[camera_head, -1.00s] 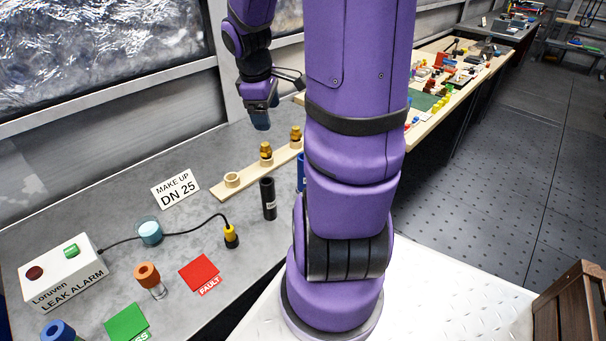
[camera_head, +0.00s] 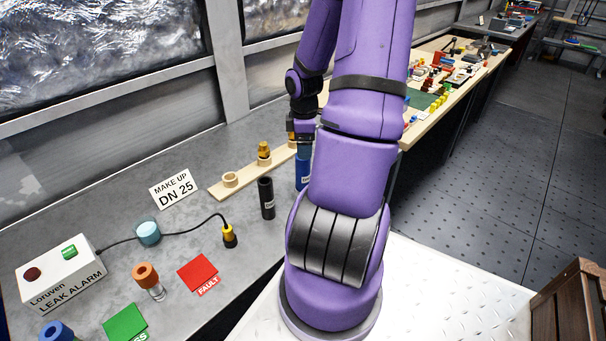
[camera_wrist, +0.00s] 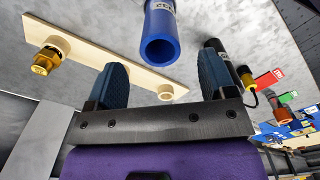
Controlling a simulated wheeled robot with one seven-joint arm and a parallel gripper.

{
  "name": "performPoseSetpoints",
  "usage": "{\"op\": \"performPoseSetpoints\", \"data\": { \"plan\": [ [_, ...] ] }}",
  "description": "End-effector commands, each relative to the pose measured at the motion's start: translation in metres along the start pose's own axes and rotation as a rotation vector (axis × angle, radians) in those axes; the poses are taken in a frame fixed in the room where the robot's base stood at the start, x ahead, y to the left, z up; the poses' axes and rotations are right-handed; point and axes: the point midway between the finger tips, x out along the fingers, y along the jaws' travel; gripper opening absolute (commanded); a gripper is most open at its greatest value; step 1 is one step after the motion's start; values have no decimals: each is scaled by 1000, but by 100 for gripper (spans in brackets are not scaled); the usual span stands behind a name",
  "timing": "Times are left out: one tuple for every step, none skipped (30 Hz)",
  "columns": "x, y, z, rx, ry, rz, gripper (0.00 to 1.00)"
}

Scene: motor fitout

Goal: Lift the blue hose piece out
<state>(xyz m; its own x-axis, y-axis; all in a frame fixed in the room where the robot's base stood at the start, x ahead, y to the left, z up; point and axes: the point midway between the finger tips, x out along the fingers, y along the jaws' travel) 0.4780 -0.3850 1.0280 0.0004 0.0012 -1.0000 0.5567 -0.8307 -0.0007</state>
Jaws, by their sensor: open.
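The blue hose piece (camera_head: 303,175) stands upright on the grey bench, beside the right part of the wooden strip. In the wrist view its open end (camera_wrist: 160,48) faces my gripper, and its body lies between and beyond the lines of the two fingers. My gripper (camera_head: 304,150) is just above the hose's top in the head view. It is open in the wrist view (camera_wrist: 162,78), with blue finger pads apart and nothing visibly held. The pads look short of the hose's rim, but contact cannot be judged exactly. My arm hides part of the bench right of the hose.
A black hose piece (camera_head: 266,198) stands left of the blue one. A wooden strip (camera_head: 240,180) behind carries ring seats and brass fittings (camera_head: 264,150).

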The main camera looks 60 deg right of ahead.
Motion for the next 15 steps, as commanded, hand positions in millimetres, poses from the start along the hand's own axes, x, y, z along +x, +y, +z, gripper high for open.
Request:
{"op": "performPoseSetpoints", "data": {
  "plan": [
    [8, 0, -1, -2, 0, -2, 77],
    [12, 0, -1, -2, 0, -2, 77],
    [16, 0, -1, -2, -1, -2, 77],
    [19, 0, -1, -2, 0, -1, 77],
    [21, 0, -1, -2, 0, -1, 77],
    [23, 0, 0, 0, -1, 0, 77],
    [25, 0, 0, 1, -1, -1, 77],
    [26, 0, 0, 0, -1, -1, 77],
    [28, 0, -1, 0, -1, -1, 77],
    [30, 0, -1, -1, -1, -1, 77],
    [32, 0, -1, -2, -1, -1, 77],
    [37, 0, -1, 0, 0, -2, 77],
    [41, 0, -2, -2, 0, -3, 77],
    [45, -1, -3, -2, 0, -4, 77],
    [51, 0, -3, -3, -1, -3, 77]
  ]
}}
